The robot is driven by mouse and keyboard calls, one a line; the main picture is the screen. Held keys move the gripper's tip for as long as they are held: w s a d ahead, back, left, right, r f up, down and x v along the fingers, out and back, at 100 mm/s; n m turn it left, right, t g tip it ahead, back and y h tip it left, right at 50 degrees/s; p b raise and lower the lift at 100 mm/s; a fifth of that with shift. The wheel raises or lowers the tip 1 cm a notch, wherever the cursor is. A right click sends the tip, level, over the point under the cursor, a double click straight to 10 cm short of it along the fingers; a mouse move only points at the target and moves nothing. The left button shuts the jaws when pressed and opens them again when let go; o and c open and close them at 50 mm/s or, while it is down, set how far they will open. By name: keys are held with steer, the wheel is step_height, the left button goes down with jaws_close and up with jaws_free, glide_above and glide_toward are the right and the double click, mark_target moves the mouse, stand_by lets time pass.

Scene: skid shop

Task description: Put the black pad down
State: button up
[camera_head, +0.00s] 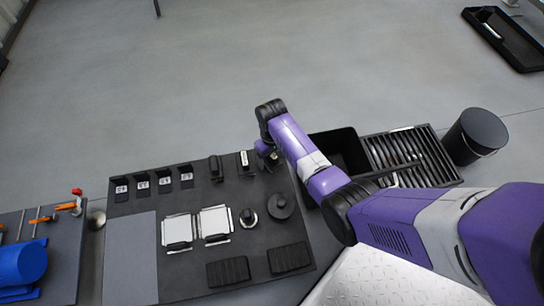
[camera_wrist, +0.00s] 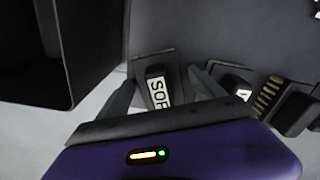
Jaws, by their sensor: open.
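A dark block with a white label reading "SOF" (camera_wrist: 157,88), which looks like the black pad, stands on or in a dark holder (camera_wrist: 150,64) at the table's edge in the wrist view. My gripper (camera_wrist: 164,92) is open, with one finger on each side of the block. I cannot tell whether the fingers touch it. In the head view my gripper (camera_head: 270,157) is at the back right corner of the dark table (camera_head: 195,285), and the block there is mostly hidden by it.
A black bin (camera_head: 338,150) and a slatted rack (camera_head: 405,152) stand right of the table. Beside the gripper is a labelled holder with a brush-like block (camera_wrist: 268,95). White plates (camera_head: 215,221), a round black disc (camera_head: 281,206) and ribbed black blocks (camera_head: 228,271) lie nearer the front.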

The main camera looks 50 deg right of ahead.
step_height(320, 180, up, 12)
steer(key=p, duration=0.6)
